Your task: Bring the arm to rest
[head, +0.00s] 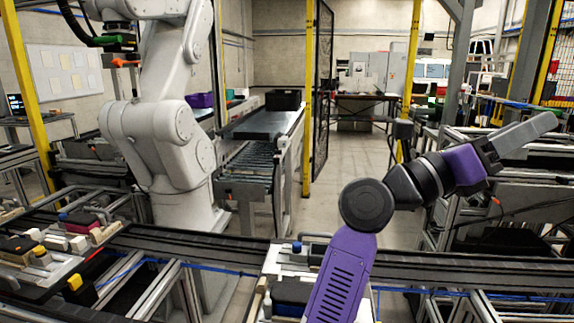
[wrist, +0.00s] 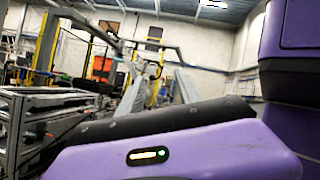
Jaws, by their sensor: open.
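My arm rises purple and black from the bottom of the head view, bends at a round dark elbow, and reaches to the right. My gripper (head: 545,122) is at its far end, held up at the right, in front of the metal frames in the picture. It looks empty, with nothing between its fingers. In the wrist view, two grey fingers of my gripper (wrist: 158,88) stand apart behind my own purple and black body, which fills the lower part and hides their bases.
A conveyor line (head: 430,268) crosses in front of me, with a fixture holding small parts (head: 290,290) partly behind my arm. A large white robot arm (head: 160,130) stands at the left. A roller conveyor (head: 255,160) carries a black bin (head: 283,99). The floor (head: 350,180) between is clear.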

